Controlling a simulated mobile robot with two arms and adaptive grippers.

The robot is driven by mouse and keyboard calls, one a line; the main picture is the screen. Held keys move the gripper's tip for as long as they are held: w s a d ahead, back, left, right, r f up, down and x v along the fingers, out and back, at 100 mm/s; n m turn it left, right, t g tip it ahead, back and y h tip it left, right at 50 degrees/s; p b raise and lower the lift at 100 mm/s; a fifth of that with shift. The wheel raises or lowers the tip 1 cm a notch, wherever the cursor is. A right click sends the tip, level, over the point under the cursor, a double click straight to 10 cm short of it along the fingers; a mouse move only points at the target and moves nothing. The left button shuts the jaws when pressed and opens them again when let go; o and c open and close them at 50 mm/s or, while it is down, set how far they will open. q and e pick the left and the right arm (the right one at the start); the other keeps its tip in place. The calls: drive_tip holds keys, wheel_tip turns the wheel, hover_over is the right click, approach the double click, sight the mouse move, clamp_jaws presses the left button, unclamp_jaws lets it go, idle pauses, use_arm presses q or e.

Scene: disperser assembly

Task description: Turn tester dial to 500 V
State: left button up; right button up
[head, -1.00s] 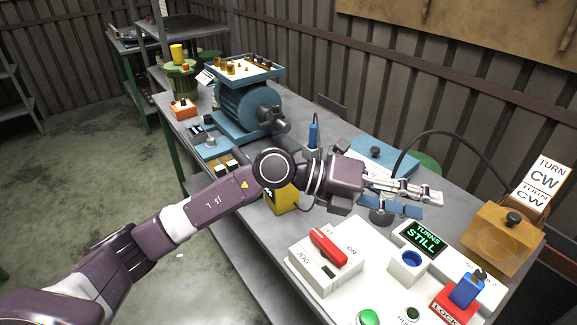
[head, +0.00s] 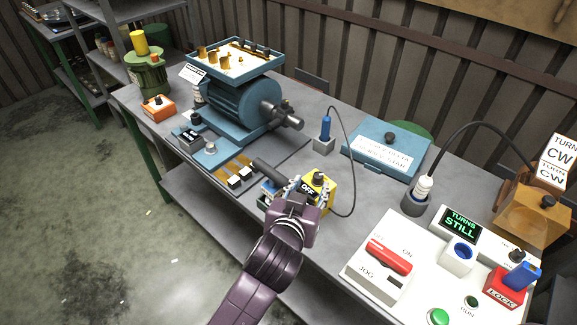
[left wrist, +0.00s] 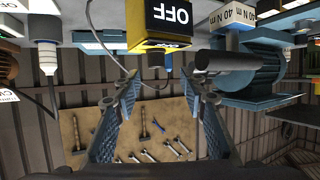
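The tester is a yellow box (head: 328,192) with a dark panel reading OFF and a black knob (head: 319,177) on top, in the middle of the bench's front edge. In the left wrist view the tester (left wrist: 150,47) is upside down at the top centre, with its OFF panel large. I cannot make out the dial there. My left gripper (head: 293,188) is at the tester's front left side, partly covering it; whether it touches is unclear. In the left wrist view its two fingers (left wrist: 163,88) are spread with nothing between them. My right gripper is not in view.
A dark cylindrical handle (head: 271,172) lies close left of the gripper. A blue probe (head: 326,128) stands in a holder behind the tester, with a black cable running alongside. A blue motor (head: 240,105) stands at the left, and a white control panel (head: 375,285) at the right.

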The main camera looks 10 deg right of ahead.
sight(318, 177)
use_arm(q)
drive_tip(key=shift+w+d+f, duration=0.25)
drive_tip(key=shift+w+d, duration=0.2)
drive_tip(key=shift+d, duration=0.05)
drive_tip(key=shift+w+d+f, duration=0.2)
drive_tip(key=shift+w+d, duration=0.2)
drive_tip(key=shift+d, duration=0.05)
drive_tip(key=p+x, duration=0.1)
drive_tip(key=x, duration=0.2)
drive_tip(key=shift+w+f, duration=0.15)
drive_tip(key=shift+w, duration=0.1)
drive_tip(key=shift+w+d+f, duration=0.25)
drive_tip(key=shift+w+d, duration=0.05)
drive_tip(key=shift+w, duration=0.25)
drive_tip(key=c, duration=0.9)
clamp_jaws()
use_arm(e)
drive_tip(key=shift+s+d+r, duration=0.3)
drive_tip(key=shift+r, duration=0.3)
